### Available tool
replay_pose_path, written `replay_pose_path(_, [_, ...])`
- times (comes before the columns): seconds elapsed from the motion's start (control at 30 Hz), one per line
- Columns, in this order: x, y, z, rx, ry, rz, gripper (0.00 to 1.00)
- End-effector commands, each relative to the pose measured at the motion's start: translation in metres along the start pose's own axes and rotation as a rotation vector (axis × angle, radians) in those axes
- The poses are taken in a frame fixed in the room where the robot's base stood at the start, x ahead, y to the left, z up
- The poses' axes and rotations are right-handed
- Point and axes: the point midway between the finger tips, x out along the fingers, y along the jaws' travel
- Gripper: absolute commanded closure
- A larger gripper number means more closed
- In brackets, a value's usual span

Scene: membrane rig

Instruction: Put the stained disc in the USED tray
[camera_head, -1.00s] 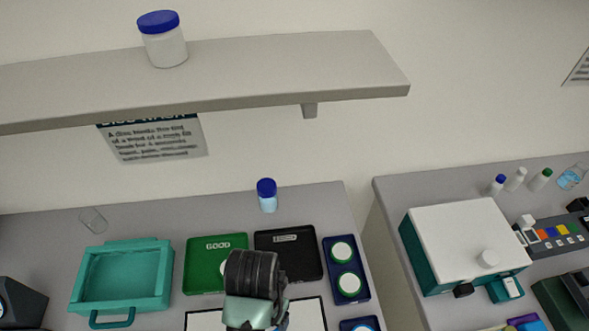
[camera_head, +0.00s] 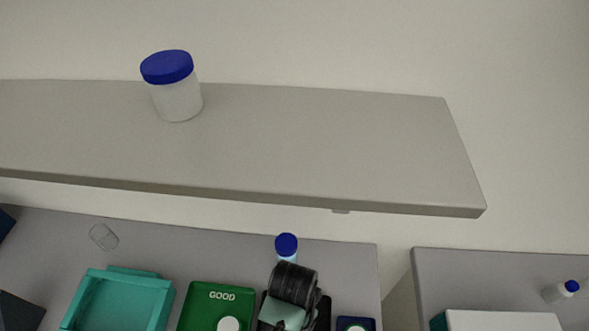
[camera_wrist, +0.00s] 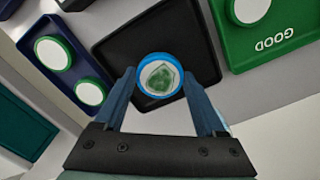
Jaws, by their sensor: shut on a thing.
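The stained disc (camera_wrist: 158,79), white with a blue rim and a green blotch, is between the fingertips of my gripper (camera_wrist: 160,76) in the wrist view. My gripper is shut on it and holds it over the near part of a black tray (camera_wrist: 120,47), which looks empty where visible. No label can be read on this tray. In the head view my gripper (camera_head: 288,300) covers much of the black tray (camera_head: 324,314), and the disc is hidden.
A green tray marked GOOD (camera_head: 222,297) with a white disc stands left of the black tray. A navy tray (camera_wrist: 25,45) holds two green-rimmed discs. A blue-capped bottle (camera_head: 286,246) stands behind. A teal bin (camera_head: 112,272) is at left; a shelf (camera_head: 300,150) hangs above.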

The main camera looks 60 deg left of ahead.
Motion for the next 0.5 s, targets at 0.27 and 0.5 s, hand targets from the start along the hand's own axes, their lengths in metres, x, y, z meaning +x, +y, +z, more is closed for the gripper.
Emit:
replay_pose_path(0.27, [0.035,0.000,0.001,0.000,-0.002,0.001,0.81])
replay_pose_path(0.5, [0.045,0.000,0.000,0.001,0.001,0.000,0.81])
